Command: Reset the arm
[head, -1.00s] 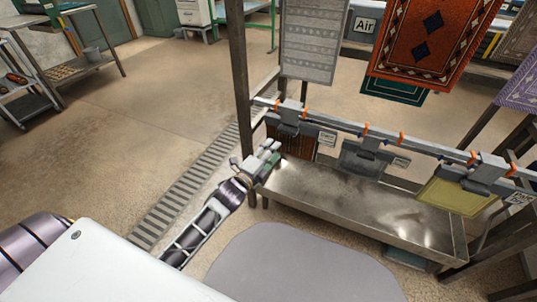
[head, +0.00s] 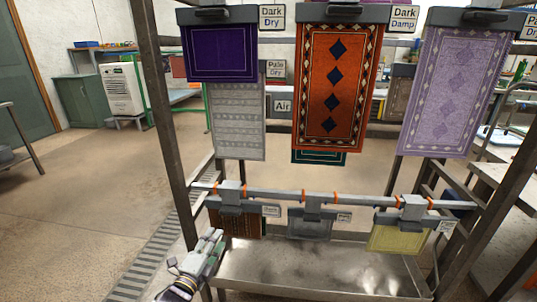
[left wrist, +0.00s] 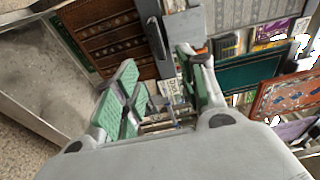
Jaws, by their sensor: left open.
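My left gripper (head: 212,248) shows at the lower left of the head view, in front of the left part of the lower rail. In the left wrist view its green-padded fingers (left wrist: 160,92) are apart with nothing held between them. A brown patterned rug (head: 235,224) hangs from a grey clamp on the lower rail, just behind the gripper. It also shows in the left wrist view (left wrist: 110,45), beyond the fingers. My right gripper is not in view.
A metal trough (head: 310,268) lies under the lower rail (head: 340,197). A grey rug (head: 310,228) and a yellow rug (head: 395,239) hang there too. Purple (head: 220,52), orange (head: 338,88) and lilac (head: 455,95) rugs hang above.

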